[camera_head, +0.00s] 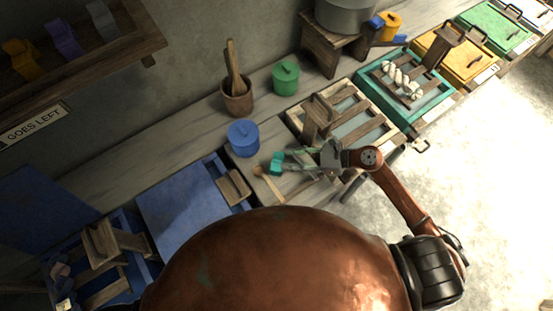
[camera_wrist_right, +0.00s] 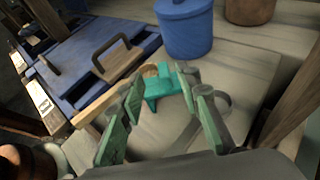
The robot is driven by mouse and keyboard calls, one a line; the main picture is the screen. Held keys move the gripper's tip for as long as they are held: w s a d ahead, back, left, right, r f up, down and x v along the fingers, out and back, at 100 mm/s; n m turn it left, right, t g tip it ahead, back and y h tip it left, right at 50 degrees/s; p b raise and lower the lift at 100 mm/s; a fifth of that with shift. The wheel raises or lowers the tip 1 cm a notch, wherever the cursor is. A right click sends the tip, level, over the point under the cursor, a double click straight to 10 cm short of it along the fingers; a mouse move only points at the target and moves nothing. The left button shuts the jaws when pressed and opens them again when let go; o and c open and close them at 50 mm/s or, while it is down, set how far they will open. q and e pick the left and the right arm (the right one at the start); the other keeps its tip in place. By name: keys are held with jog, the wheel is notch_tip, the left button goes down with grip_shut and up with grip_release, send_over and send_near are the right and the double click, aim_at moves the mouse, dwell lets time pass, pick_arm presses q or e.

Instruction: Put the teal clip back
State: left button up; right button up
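The teal clip (camera_head: 277,161) is a small bright block on the pale wooden worktop, in front of the blue lidded pot. It also shows in the right wrist view (camera_wrist_right: 163,86), at the tips of my right gripper's fingers. My right gripper (camera_head: 291,161) reaches in from the right, low over the worktop. In the wrist view its two green-padded fingers (camera_wrist_right: 160,88) stand apart, with the clip between or just beyond their tips. I cannot tell whether either pad touches it. My left gripper is not in view.
A blue lidded pot (camera_head: 243,138) stands close behind the clip. A wooden spoon-like stick (camera_head: 268,184) lies beside it.

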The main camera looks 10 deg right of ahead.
aim_at(281, 158)
jog(key=x, duration=0.3)
jog(key=shift+w+f, duration=0.3)
jog(key=shift+x, duration=0.95)
jog(key=c, duration=0.4)
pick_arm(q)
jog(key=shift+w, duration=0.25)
pick_arm(e)
grip_shut()
